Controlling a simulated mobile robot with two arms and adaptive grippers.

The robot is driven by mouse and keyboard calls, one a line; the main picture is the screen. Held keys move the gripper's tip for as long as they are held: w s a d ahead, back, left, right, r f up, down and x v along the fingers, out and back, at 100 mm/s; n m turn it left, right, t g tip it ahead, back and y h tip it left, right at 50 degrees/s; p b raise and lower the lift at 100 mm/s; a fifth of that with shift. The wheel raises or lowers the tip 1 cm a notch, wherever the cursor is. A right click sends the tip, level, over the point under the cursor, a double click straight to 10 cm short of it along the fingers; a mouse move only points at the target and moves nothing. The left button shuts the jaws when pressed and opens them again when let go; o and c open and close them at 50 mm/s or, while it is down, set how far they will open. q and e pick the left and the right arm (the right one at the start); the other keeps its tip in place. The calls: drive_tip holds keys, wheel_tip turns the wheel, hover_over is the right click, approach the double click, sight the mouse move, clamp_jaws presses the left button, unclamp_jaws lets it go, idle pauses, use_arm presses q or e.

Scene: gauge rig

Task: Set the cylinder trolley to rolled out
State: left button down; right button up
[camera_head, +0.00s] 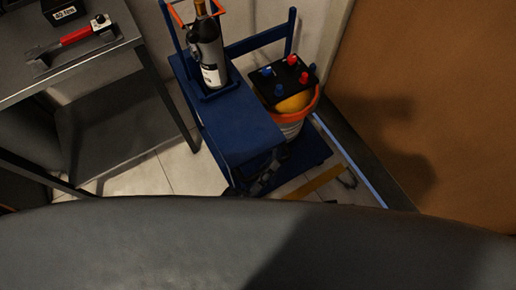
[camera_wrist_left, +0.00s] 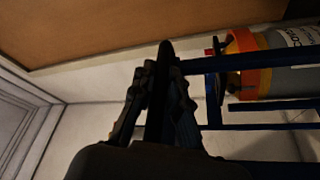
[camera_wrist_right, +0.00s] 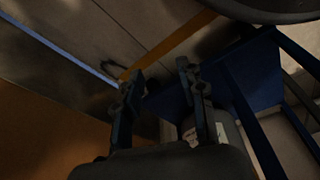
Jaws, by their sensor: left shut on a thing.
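The blue cylinder trolley (camera_head: 305,165) stands beside the wall in the head view. It carries a pale cylinder (camera_head: 289,122) with an orange collar and yellow top. The cylinder appears sideways in the left wrist view (camera_wrist_left: 283,69). My left gripper (camera_head: 262,178) is a dark shape low by the trolley, partly hidden. In the left wrist view its fingers (camera_wrist_left: 163,85) are shut around a dark bar of the trolley frame, where blue rails (camera_wrist_left: 260,127) run off to the right. My right gripper (camera_wrist_right: 160,85) is open in its wrist view, close to the blue trolley base (camera_wrist_right: 250,75).
A black block (camera_head: 286,78) with red and blue knobs sits over the cylinder. A blue stand (camera_head: 243,130) holds a bottle (camera_head: 210,60). A grey table (camera_head: 105,60) is at left. A yellow strip (camera_head: 318,182) lies on the floor. A brown panel (camera_head: 435,100) bounds the right.

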use_arm(q)
drive_tip(key=shift+s+d, duration=0.55)
drive_tip(key=shift+s, duration=0.25)
drive_tip(key=shift+s+d, duration=0.5)
drive_tip(key=shift+s, duration=0.3)
use_arm(e)
drive_tip(key=shift+s+d+f, duration=0.1)
drive_tip(key=shift+s+f, duration=0.3)
drive_tip(key=shift+f, duration=0.25)
use_arm(q)
drive_tip(key=c, duration=1.3)
unclamp_jaws()
drive_tip(key=shift+c, duration=0.2)
use_arm(e)
drive_tip(key=shift+f, duration=0.1)
use_arm(q)
drive_tip(key=v, duration=1.2)
drive_tip(key=shift+f, duration=0.1)
